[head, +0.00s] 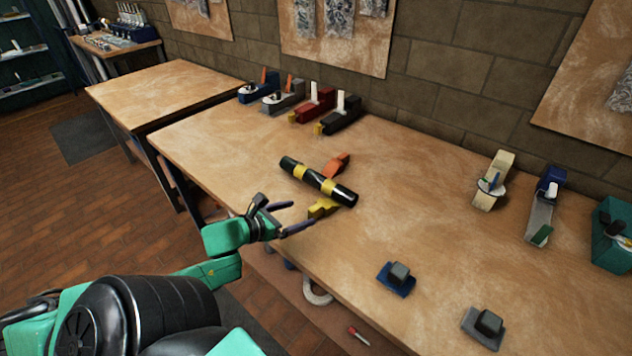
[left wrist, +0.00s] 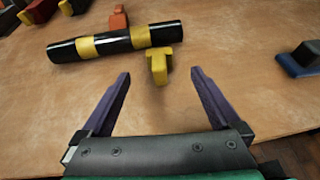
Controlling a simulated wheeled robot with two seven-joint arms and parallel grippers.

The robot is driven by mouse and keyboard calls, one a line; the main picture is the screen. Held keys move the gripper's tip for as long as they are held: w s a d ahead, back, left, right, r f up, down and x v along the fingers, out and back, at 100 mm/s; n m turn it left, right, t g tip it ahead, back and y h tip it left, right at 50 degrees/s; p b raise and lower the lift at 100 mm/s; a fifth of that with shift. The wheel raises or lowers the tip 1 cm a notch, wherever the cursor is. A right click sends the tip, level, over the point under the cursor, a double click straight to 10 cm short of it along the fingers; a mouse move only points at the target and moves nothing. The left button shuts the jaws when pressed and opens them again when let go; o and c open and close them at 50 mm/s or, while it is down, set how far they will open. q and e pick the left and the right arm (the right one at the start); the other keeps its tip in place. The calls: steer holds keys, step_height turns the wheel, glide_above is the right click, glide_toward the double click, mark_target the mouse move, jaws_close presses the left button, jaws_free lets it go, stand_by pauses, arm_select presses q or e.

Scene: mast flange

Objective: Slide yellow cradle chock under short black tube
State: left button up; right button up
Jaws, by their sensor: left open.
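The short black tube (head: 318,182), with yellow bands, lies on the wooden table. It also spans the upper left wrist view (left wrist: 112,43). The yellow cradle chock (head: 322,208) is on the near side of the tube, close to its right part. In the left wrist view the chock (left wrist: 159,68) stands close to the tube; whether they touch is unclear. My left gripper (head: 302,213) is open at the table's near edge. Its purple fingertips (left wrist: 161,73) are spread to either side of the chock's near end, with gaps on both sides. My right gripper is not in view.
An orange chock (head: 338,162) sits on the tube's far side. Several planes and tools (head: 312,104) line the back of the table. Two dark blocks (head: 398,277) (head: 486,325) stand at the near right. The table's middle right is clear.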

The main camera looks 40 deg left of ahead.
mark_target(321, 204)
arm_select(q)
steer(key=shift+w+f, duration=0.2)
steer(key=shift+w, duration=0.3)
steer(key=b+x, duration=0.1)
steer(key=x, duration=0.1)
steer(key=shift+w+f, duration=0.15)
steer(key=shift+w, duration=0.25)
steer(key=x, duration=0.6)
steer(key=shift+w+f+b, duration=0.25)
steer(key=shift+w+b, duration=0.1)
steer(key=shift+w+f, duration=0.2)
steer(key=shift+w, duration=0.35)
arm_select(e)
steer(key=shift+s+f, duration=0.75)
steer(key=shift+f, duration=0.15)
arm_select(q)
steer(key=c, duration=1.5)
steer(key=shift+w+b, duration=0.35)
steer(key=shift+c, duration=0.2)
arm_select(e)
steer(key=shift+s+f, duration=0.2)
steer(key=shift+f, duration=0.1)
arm_select(q)
steer(key=shift+r, duration=0.1)
